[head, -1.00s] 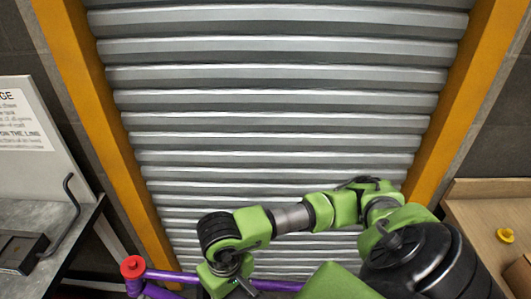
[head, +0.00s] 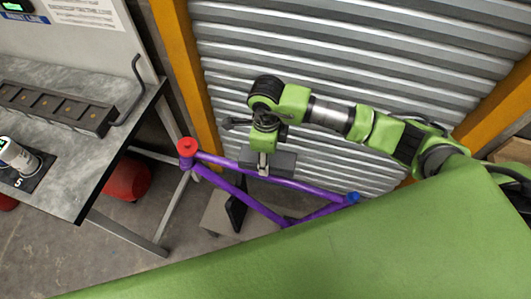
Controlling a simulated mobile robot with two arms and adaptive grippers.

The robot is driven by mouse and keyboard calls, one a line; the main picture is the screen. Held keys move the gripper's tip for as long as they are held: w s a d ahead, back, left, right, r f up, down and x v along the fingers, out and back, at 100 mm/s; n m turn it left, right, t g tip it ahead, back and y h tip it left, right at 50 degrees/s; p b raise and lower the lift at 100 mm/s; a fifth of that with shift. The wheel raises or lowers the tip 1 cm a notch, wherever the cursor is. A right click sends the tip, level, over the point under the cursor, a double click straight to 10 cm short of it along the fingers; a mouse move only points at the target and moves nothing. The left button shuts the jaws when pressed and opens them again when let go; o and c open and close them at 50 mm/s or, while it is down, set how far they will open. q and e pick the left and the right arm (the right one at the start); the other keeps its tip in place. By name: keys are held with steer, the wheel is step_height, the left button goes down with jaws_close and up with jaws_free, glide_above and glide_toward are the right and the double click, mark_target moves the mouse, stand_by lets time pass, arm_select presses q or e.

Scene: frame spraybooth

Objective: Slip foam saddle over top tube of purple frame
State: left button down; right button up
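The purple frame (head: 315,189) is held at the middle of the head view, with a red cap (head: 187,146) at its left end and a blue end (head: 352,197) at its right. My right gripper (head: 263,163) comes in from the right and points down over the top tube. It appears shut on the grey foam saddle (head: 286,162), a block whose lower edge overlaps the top tube in the picture. I cannot tell whether the saddle straddles the tube or hangs just above or behind it. My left gripper is not in view.
A grey workbench (head: 75,165) stands at the left with a dark slotted rack (head: 55,107) and a white can (head: 18,155). A red container (head: 127,180) is under it. A corrugated shutter (head: 330,60) closes off the back. A grey stand base (head: 212,213) is below the frame.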

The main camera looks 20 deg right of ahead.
steer(key=shift+w+a+m, duration=0.1)
steer(key=shift+w+m, duration=0.05)
steer(key=shift+m, duration=0.25)
steer(key=shift+w+a+f+b, duration=0.1)
steer(key=shift+f+b, duration=0.15)
steer(key=shift+b, duration=0.3)
step_height(320, 180, down, 9)
steer(key=b, duration=0.8)
steer(key=shift+r, duration=0.15)
steer(key=o, duration=0.9)
